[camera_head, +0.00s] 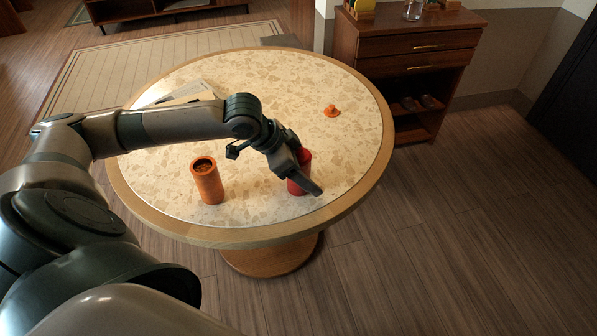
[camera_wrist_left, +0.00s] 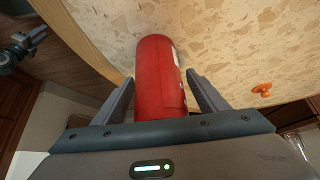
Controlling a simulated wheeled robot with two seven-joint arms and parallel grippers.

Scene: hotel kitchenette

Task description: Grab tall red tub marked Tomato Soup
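The red tub (camera_head: 306,165) stands upright near the front right edge of the round table, partly hidden behind my left gripper (camera_head: 305,185). In the left wrist view the red tub (camera_wrist_left: 158,75) is between the two fingers of my left gripper (camera_wrist_left: 162,90), one on each side. Gaps show beside the tub, so the gripper looks open around it. A sliver of pale label shows on its right side; no text is readable.
An orange open-topped canister (camera_head: 207,182) stands left of the tub on the round table (camera_head: 240,235). A small orange knobbed piece (camera_head: 332,111) lies farther back; papers (camera_head: 185,93) lie behind my arm. A wooden cabinet (camera_head: 415,60) stands behind.

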